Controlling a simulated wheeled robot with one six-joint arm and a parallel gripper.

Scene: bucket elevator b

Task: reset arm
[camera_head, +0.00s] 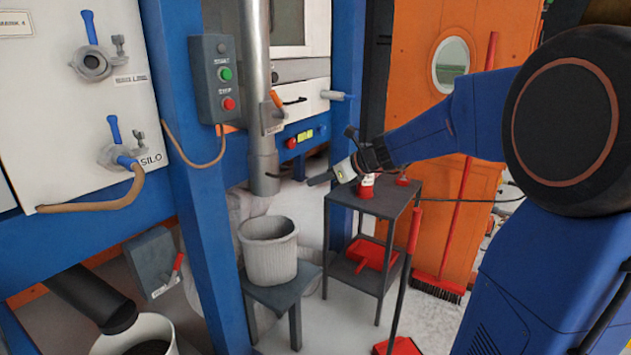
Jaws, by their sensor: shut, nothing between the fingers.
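My arm comes in from the right side, with blue links and a large dark joint. It reaches left to my gripper (318,180), which is shut and empty. The gripper is in the air, in front of the dark side table and just right of the lower end of the grey vertical pipe (262,165).
A pale bucket (268,252) stands on a small grey stool (283,292) below the pipe. The dark table (372,205) holds red items (366,187). A control box (215,78) with green and red buttons hangs on a blue post. A red broom (438,285) leans by the orange door (415,60).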

